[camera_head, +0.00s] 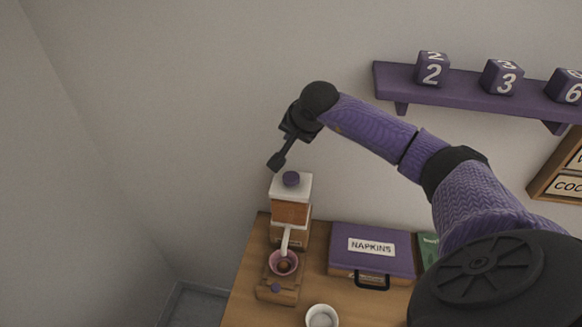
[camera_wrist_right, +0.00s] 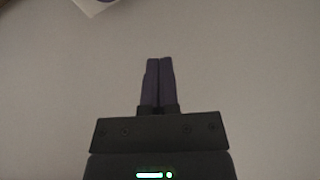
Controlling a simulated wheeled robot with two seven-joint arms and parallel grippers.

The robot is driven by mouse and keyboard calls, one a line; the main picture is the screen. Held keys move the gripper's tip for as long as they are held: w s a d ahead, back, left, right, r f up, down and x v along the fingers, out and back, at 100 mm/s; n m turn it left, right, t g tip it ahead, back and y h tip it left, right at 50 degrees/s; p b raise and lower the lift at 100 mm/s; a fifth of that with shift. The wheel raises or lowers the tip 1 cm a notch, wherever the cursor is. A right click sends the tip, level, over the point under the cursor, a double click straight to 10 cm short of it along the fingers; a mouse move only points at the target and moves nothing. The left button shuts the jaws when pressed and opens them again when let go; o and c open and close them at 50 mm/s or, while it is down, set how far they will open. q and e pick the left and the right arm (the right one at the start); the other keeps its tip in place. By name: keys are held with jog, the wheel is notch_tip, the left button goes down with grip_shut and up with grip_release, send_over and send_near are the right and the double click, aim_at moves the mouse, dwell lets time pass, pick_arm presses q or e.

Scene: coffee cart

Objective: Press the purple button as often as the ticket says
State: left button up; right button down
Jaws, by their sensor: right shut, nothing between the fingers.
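A coffee grinder (camera_head: 291,212) with a white top and wooden body stands at the back left of the cart. A round purple knob (camera_head: 291,179) sits on its top. A small purple button (camera_head: 275,288) is on the front of its wooden base. A pink cup (camera_head: 283,262) with brown contents sits under the spout. My right gripper (camera_head: 273,164) is shut and empty, above and left of the grinder top, apart from it. Its closed fingers (camera_wrist_right: 160,64) show in the right wrist view, with the white top's corner (camera_wrist_right: 92,6) at upper left. No ticket is readable in view. My left gripper is out of view.
A purple napkins box (camera_head: 372,235) with a black handle stands right of the grinder. A white cup (camera_head: 322,316) is at the front. A purple wall shelf (camera_head: 465,94) holds number blocks 2, 3 and 6. A framed board (camera_head: 566,165) is at the right.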

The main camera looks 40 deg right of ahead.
aim_at(291, 178)
jog(key=shift+f, duration=0.1)
notch_tip(291, 178, down, 8)
jog(key=b, duration=0.6)
jog(key=shift+f, duration=0.1)
jog(key=shift+f+b, duration=0.3)
jog(key=shift+f, duration=0.05)
jog(key=shift+r, duration=0.1)
dwell(1.3)
jog(key=shift+f+b, duration=0.4)
